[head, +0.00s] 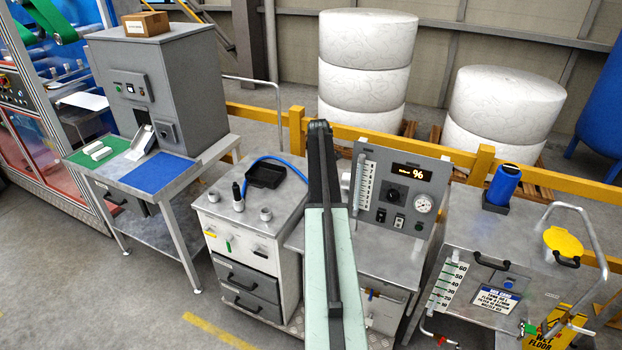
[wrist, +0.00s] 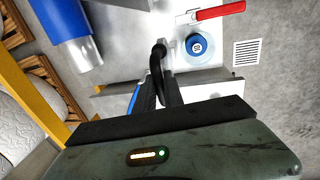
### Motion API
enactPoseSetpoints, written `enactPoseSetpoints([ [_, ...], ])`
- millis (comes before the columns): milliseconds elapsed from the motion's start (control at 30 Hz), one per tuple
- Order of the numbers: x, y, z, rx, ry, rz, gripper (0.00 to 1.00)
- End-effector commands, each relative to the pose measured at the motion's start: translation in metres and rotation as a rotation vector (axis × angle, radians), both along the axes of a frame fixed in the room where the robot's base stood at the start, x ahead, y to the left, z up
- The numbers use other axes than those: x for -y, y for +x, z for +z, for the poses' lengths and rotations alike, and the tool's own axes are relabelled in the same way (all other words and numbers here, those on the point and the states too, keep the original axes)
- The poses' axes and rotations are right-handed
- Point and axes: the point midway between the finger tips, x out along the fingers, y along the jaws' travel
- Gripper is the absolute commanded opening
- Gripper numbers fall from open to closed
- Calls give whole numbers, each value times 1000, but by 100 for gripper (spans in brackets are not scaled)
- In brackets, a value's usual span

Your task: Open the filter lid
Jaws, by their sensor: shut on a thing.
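In the wrist view, my gripper (wrist: 158,88) is shut on a curved black handle (wrist: 157,60), with dark jaws around its lower end. A narrow pale metal edge (wrist: 112,90) runs beside the jaws; I cannot tell whether it is the filter lid. A bright metal surface with a blue round cap (wrist: 197,45) and a red lever (wrist: 218,12) lies beyond the handle. In the head view, my arm rises through the middle and my gripper cannot be made out. The filter lid cannot be identified for certain there.
A steel tank (head: 465,235) with a yellow round piece (head: 563,240) and a blue cylinder (head: 504,184) stands at right. A gauge panel (head: 400,192) and a drawer cabinet (head: 245,225) stand near my arm. A yellow rail (head: 440,150) runs behind. Open floor lies at lower left.

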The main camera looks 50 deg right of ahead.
Motion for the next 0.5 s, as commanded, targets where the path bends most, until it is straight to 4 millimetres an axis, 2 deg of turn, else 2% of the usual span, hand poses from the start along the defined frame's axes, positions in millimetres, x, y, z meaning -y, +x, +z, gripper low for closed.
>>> enactPoseSetpoints([
  [500,20,9,-2,-9,-3,11,0],
])
